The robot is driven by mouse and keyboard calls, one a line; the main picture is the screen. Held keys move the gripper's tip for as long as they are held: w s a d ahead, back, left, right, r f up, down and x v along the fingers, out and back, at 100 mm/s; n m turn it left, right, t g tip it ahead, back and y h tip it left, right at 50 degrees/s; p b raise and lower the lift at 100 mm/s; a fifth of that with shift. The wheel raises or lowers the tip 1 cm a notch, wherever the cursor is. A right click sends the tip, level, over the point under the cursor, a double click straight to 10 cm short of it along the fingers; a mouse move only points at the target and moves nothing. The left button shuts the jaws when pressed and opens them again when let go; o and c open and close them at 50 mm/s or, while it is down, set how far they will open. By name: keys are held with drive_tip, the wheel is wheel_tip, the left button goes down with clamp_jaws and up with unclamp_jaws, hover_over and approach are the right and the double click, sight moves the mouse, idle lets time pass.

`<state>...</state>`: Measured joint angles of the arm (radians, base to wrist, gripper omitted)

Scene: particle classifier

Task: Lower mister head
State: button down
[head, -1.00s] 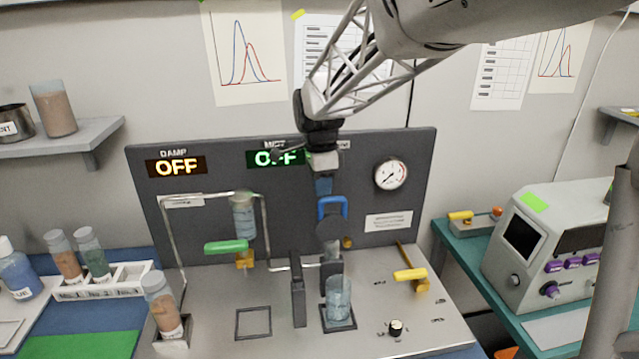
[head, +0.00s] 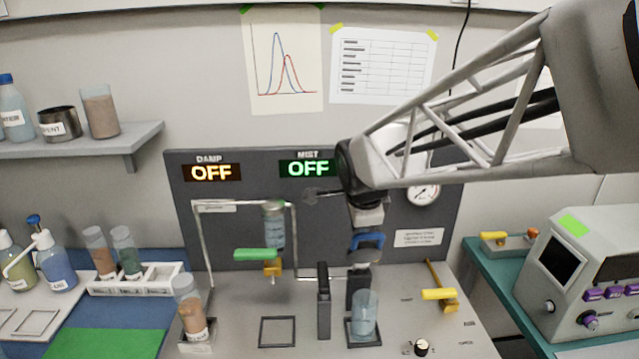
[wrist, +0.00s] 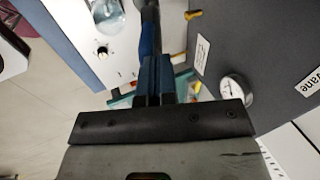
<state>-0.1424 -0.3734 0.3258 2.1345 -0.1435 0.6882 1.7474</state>
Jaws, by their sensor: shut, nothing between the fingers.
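The mister head shows as a dark block with a blue handle (head: 368,241) on top, low over a clear beaker (head: 365,315) on the bench plate. My gripper (head: 367,230) is at the handle from above, pointing down. Its fingers are shut with nothing between them. In the wrist view, the shut blue fingers (wrist: 153,80) line up with the blue handle (wrist: 150,38); I cannot tell whether they touch it. Part of the beaker (wrist: 108,15) shows there too. The MIST display (head: 309,168) reads OFF in green.
A black upright post (head: 323,302) stands just left of the beaker. A green-handled valve (head: 256,254) is further left, and a yellow lever (head: 439,294) is on the right. The grey back panel (head: 240,225) stands close behind. A tube in a holder (head: 189,305) is front left.

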drive_tip(key=shift+s+f+t, duration=0.3)
drive_tip(key=shift+s+t, duration=0.1)
drive_tip(key=shift+s, duration=0.3)
drive_tip(key=shift+s+f+t, duration=0.3)
drive_tip(key=shift+s+t, duration=0.1)
drive_tip(key=shift+s, duration=0.25)
drive_tip(key=s+f, duration=1)
drive_tip(key=f, duration=0.5)
drive_tip(key=shift+s+f, duration=0.2)
drive_tip(key=shift+s, duration=0.05)
drive_tip(key=shift+s, duration=0.15)
drive_tip(key=s+r, duration=0.1)
drive_tip(key=s, duration=0.8)
drive_tip(key=shift+s+a+r, duration=0.2)
drive_tip(key=shift+s, duration=0.1)
